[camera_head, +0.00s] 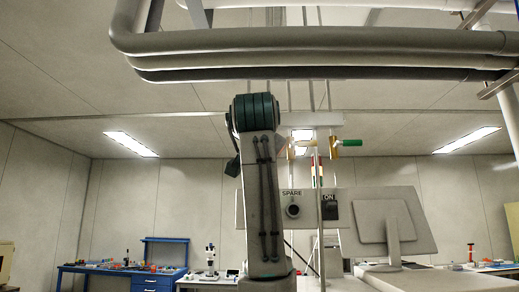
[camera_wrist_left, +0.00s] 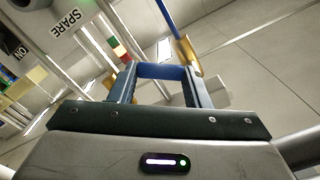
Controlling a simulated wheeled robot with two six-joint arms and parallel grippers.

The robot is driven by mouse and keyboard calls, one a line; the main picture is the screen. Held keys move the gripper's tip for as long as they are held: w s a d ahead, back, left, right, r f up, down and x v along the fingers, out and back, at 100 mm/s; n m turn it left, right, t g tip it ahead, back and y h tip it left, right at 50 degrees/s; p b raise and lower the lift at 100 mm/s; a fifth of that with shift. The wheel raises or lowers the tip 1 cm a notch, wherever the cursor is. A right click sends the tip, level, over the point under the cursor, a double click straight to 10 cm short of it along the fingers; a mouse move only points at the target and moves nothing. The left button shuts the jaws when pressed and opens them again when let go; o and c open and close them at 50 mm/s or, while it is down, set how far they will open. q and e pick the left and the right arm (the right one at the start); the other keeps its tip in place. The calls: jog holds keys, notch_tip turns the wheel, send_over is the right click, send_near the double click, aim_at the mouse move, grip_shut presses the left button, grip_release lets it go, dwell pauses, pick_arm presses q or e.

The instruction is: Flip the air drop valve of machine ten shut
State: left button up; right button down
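In the head view, a brass valve with a green lever handle (camera_head: 349,142) sits on a vertical pipe right of centre. Another brass valve body (camera_head: 291,150) is just left of it, partly beside my raised left arm. No machine number is readable. My left gripper is hidden behind that arm in the head view. In the left wrist view, my left gripper (camera_wrist_left: 160,85) has its fingers apart, with a blue bar across their far ends; whether it is held is unclear. A brass valve (camera_wrist_left: 187,55) with a blue strip lies just beyond the right finger. My right gripper is not seen.
A grey panel (camera_head: 262,210) marked SPARE and ON stands behind my arm, next to a monitor (camera_head: 397,225). Thick pipes (camera_head: 320,40) cross overhead. A red-and-green signal tower (camera_wrist_left: 118,45) shows in the wrist view. A blue workbench (camera_head: 120,275) stands far left.

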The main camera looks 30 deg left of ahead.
pick_arm(q)
jog(key=c, duration=0.3)
jog(key=shift+c, duration=0.2)
jog(key=shift+n, duration=0.3)
jog(key=shift+w+d+r+n+p, duration=0.1)
jog(key=shift+r+n, duration=0.25)
jog(key=shift+n, duration=0.7)
jog(key=shift+d+r+n+p, duration=0.1)
jog(key=shift+r+n, duration=0.2)
jog(key=shift+n, duration=0.8)
jog(key=shift+w+r+n+p, duration=0.1)
jog(key=shift+r+n, duration=0.25)
jog(key=shift+n, duration=0.7)
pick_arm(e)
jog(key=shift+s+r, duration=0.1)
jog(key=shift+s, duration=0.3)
